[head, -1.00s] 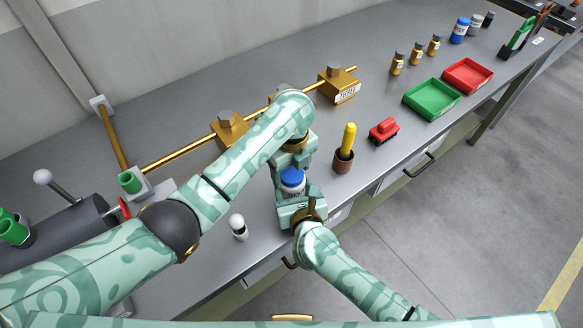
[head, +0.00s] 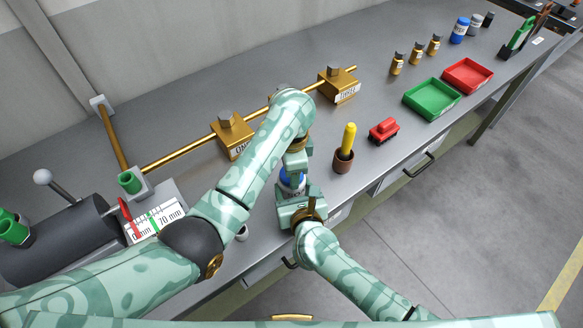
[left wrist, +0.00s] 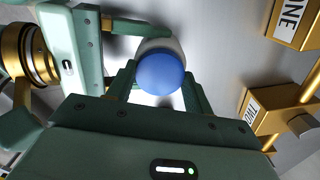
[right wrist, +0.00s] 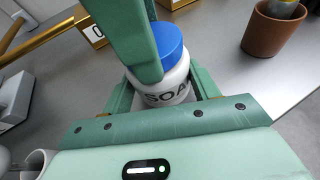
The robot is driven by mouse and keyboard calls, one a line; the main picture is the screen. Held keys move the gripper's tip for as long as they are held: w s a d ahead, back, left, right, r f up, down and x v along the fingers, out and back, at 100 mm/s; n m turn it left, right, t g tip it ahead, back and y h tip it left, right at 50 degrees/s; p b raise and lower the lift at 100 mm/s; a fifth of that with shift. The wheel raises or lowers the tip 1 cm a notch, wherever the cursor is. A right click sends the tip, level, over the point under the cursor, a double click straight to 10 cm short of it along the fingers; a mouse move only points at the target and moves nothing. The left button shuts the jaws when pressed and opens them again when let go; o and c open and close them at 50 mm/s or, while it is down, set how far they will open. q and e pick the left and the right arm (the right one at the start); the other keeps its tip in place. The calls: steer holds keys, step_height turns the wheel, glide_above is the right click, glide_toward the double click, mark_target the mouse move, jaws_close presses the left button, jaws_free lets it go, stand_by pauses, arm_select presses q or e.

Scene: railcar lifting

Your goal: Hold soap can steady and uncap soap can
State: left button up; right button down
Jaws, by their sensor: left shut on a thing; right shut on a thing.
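The soap can (right wrist: 170,88) is white with dark lettering, upright in my right gripper (head: 297,203), whose fingers close around its body in the right wrist view. Its blue cap (left wrist: 160,73) sits on top of the can, with no gap visible in the right wrist view (right wrist: 168,42). My left gripper (left wrist: 160,88) comes down from above and is shut on the cap, one finger on each side. In the head view the left gripper hides part of the cap (head: 289,179).
A brown pot (head: 342,163) with a yellow-handled item stands right of the can, near a red toy-like block (head: 383,131). Brass blocks on a rod (head: 231,138) lie behind. Green (head: 431,115) and red trays (head: 467,91) stand farther right. The bench front edge is close.

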arm_select(q)
steer(key=o, duration=1.1)
